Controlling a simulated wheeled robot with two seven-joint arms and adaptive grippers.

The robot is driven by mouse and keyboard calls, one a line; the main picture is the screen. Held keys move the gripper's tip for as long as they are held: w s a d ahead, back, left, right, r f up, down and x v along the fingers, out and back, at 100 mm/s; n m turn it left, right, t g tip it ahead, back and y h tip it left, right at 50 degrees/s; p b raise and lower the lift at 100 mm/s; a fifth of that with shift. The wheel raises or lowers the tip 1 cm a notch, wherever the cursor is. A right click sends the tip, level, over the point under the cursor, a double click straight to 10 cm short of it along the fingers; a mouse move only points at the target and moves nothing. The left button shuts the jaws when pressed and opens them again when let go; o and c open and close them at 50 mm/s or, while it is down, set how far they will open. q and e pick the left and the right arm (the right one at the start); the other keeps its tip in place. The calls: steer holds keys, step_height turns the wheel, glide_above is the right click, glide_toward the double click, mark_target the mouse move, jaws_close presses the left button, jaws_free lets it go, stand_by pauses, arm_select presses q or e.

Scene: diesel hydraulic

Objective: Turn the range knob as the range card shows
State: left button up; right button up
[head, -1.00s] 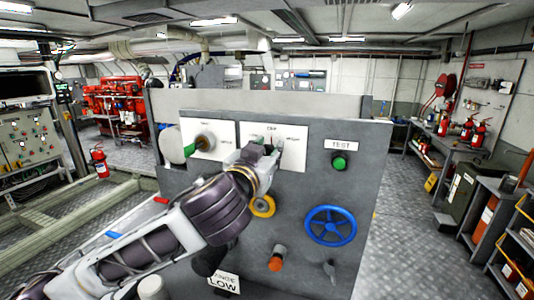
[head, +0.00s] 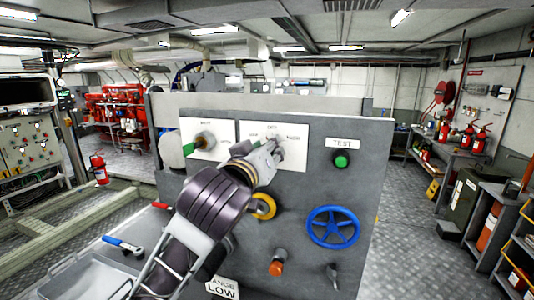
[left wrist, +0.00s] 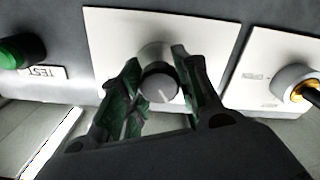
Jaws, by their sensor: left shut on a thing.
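The range knob (left wrist: 158,84) is a round grey knob with a pale pointer line, on a white plate (left wrist: 105,35) on the grey panel. My left gripper (head: 270,150) is at this plate in the head view and hides most of the knob. In the left wrist view its green-lined fingers (left wrist: 157,66) stand on either side of the knob, shut on it. The plate's labels are too blurred to read surely. The range card (head: 222,288), low on the panel, shows "LOW"; its left edge is hidden. My right gripper is not in view.
A second white plate with a brass-centred knob (head: 206,140) is to the left. A green TEST button (head: 341,160), blue handwheel (head: 333,227), yellow ring (head: 264,206) and orange knob (head: 276,268) share the panel. A blue-handled tool (head: 122,244) lies at lower left.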

arm_select(q)
steer(key=shift+n, duration=2.6)
steer(key=o, duration=1.1)
steer(key=shift+a, duration=0.1)
steer(key=shift+c, duration=0.2)
steer(key=v, duration=0.7)
steer(key=shift+s, duration=0.2)
